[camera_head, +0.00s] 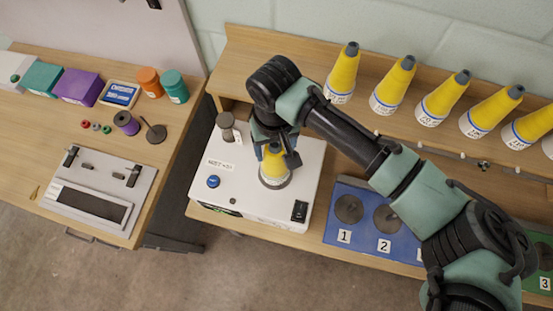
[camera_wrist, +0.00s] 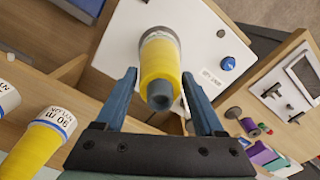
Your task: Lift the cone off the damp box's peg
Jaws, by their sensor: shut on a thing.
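The yellow cone (camera_head: 274,171) with a grey tip stands on the white damp box (camera_head: 208,196), its base at a grey round seat. The cone hides the peg. My gripper (camera_head: 275,153) reaches down from above and is shut on the cone's upper part. In the wrist view the cone (camera_wrist: 160,62) lies between the two blue fingers of my gripper (camera_wrist: 159,76), its grey tip towards the camera. I cannot tell any gap between the cone's base and the box.
A grey post (camera_head: 226,127), a blue button (camera_head: 213,182) and a black switch (camera_head: 299,210) are on the box. Several yellow cones (camera_head: 391,88) stand on the shelf behind. A blue numbered tray (camera_head: 365,238) is to the right. A side table (camera_head: 150,192) with small items is left.

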